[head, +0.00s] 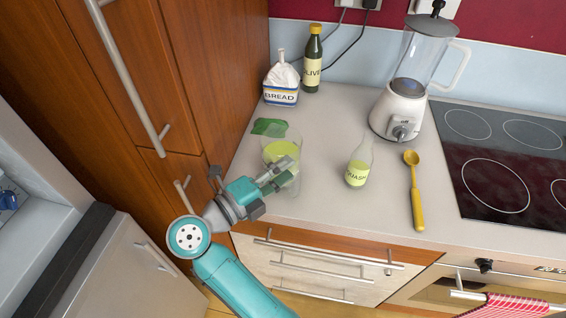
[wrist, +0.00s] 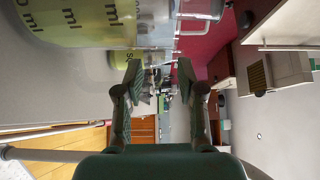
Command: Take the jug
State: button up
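The jug (head: 281,149) is clear, with yellow-green liquid inside. It stands on the counter near the left end, and my gripper hides part of it in the head view. In the wrist view the jug (wrist: 85,22) is large and close at the top left, with "ml" markings. My gripper (head: 288,176) is at the jug's near side in the head view. In the wrist view my gripper (wrist: 159,76) has its fingers apart with nothing held between them. The jug is off to the side of the fingers there. I cannot tell whether they touch.
A squash bottle (head: 358,166) and a yellow spoon (head: 414,190) are to the right. A green cloth-like item (head: 269,127), a bread bag (head: 282,84) and an olive bottle (head: 312,65) are behind. A blender (head: 400,105) stands beside the hob (head: 500,150). Cabinet doors (head: 205,70) border the left.

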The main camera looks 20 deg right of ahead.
jog(key=shift+x, duration=1.2)
grip_shut()
